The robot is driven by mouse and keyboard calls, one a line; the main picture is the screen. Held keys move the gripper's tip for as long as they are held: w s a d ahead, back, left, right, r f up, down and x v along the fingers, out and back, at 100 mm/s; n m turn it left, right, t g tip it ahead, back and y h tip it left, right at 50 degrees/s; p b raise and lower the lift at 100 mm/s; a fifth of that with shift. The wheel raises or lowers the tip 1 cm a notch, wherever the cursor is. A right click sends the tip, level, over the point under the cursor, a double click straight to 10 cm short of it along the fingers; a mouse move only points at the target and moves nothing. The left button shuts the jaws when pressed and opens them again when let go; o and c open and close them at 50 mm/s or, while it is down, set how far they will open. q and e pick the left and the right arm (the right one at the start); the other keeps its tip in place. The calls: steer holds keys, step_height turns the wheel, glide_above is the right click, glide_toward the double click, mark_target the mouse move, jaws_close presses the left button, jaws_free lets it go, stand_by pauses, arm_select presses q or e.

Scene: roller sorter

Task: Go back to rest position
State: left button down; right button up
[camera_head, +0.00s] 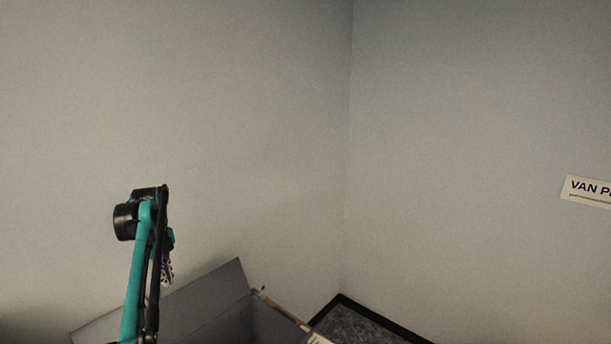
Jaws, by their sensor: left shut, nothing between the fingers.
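My left arm comes up from the bottom left, with a teal and black link folded at a dark joint. My left gripper (167,274) hangs just behind that link, small and partly hidden by it. It is shut and empty, in front of the pale wall and up and left of an open grey box. My right gripper is not in view.
The open grey box (205,300) stands at the bottom, its flaps raised and its inside mostly out of view. A dark speckled surface with a black edge (345,303) lies to its right. Pale walls meet in a corner behind. A sign reading "VAN P…" (588,190) is at the right.

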arm_select(q)
steer(key=s+d+r+n+t, duration=0.3)
steer(key=s+d+r+n, duration=0.4)
steer(key=s+d+n, duration=0.4)
steer(key=s+d+f+n+t, duration=0.1)
steer(key=s+d+f+n, duration=0.1)
steer(key=s+d+n, duration=0.5)
steer(key=s+d+f+n+t, duration=0.1)
steer(key=s+d+f+n, duration=0.15)
steer(key=s+f, duration=0.5)
steer(key=s+d+f+n+t, duration=0.25)
steer(key=s+f, duration=0.25)
steer(key=s, duration=0.5)
step_height(320, 180, down, 15)
steer(key=a+b, duration=0.1)
steer(key=b, duration=1.4)
steer(key=shift+f+g+b, duration=0.15)
steer(key=shift+g+b, duration=0.15)
steer(key=shift+g, duration=0.15)
steer(key=shift+w, duration=0.1)
